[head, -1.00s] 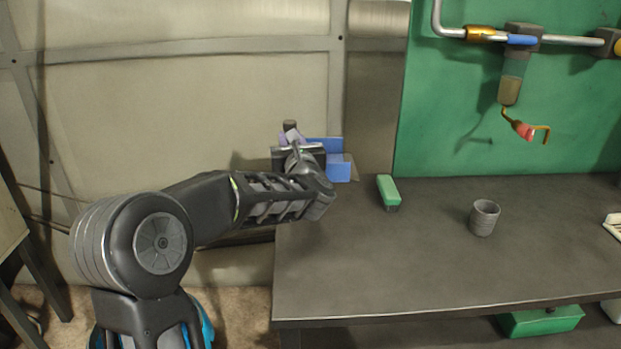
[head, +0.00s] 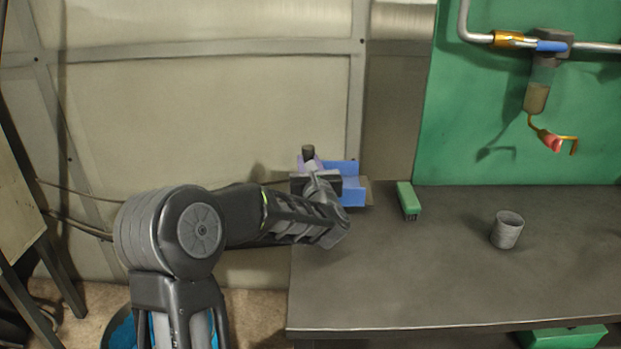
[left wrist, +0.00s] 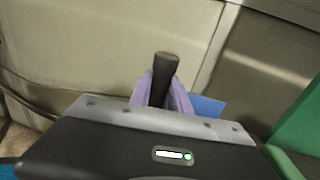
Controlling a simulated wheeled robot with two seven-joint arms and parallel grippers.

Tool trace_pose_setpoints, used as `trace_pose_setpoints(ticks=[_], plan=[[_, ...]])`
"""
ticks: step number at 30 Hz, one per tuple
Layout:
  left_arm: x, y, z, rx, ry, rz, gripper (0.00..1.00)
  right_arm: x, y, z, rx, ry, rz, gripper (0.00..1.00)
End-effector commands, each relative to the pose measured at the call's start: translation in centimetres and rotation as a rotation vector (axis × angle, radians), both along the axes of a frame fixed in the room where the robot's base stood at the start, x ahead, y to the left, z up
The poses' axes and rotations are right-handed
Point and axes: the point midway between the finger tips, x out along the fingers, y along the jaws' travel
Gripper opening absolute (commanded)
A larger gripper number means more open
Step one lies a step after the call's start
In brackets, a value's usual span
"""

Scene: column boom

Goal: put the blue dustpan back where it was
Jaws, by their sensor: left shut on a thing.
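The blue dustpan (head: 352,192) is at the back left corner of the dark workbench, partly hidden behind my left wrist. Its blue pan also shows in the left wrist view (left wrist: 207,107). My left gripper (head: 308,165) has purple fingers and is shut on the dustpan's dark handle (left wrist: 164,72), which sticks up between the fingers. I cannot tell whether the pan touches the bench top. My right gripper is not in view.
The workbench (head: 440,280) carries a green-topped brush or block (head: 408,198) and a grey ribbed cup (head: 507,230). A green panel (head: 480,120) with a pipe and a hanging red-handled valve (head: 551,142) stands behind. A green box (head: 565,337) sits below. The bench's front middle is clear.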

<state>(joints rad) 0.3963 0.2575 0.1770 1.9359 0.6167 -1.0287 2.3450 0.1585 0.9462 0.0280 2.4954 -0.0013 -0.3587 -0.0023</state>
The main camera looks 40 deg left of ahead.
Motion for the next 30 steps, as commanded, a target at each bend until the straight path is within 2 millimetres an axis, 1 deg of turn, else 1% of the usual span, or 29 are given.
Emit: trace_pose_setpoints(ticks=[8,11,16,18,26,30], plan=[[0.0,0.0,0.0,0.001,-0.003,0.001,0.00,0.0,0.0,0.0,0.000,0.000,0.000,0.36],[0.0,0.0,-0.8,0.001,-0.001,0.000,0.00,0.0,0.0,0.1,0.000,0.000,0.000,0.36],[0.0,0.1,-3.2,0.001,0.001,0.001,0.00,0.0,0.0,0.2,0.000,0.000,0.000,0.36],[0.0,0.1,-3.6,0.001,-0.002,0.001,0.00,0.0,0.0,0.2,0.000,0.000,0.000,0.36],[0.0,0.0,-3.6,0.002,-0.004,0.001,0.00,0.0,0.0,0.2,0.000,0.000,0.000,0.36],[0.0,0.0,-4.0,0.002,-0.004,0.000,0.00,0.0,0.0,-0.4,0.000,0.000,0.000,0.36]])
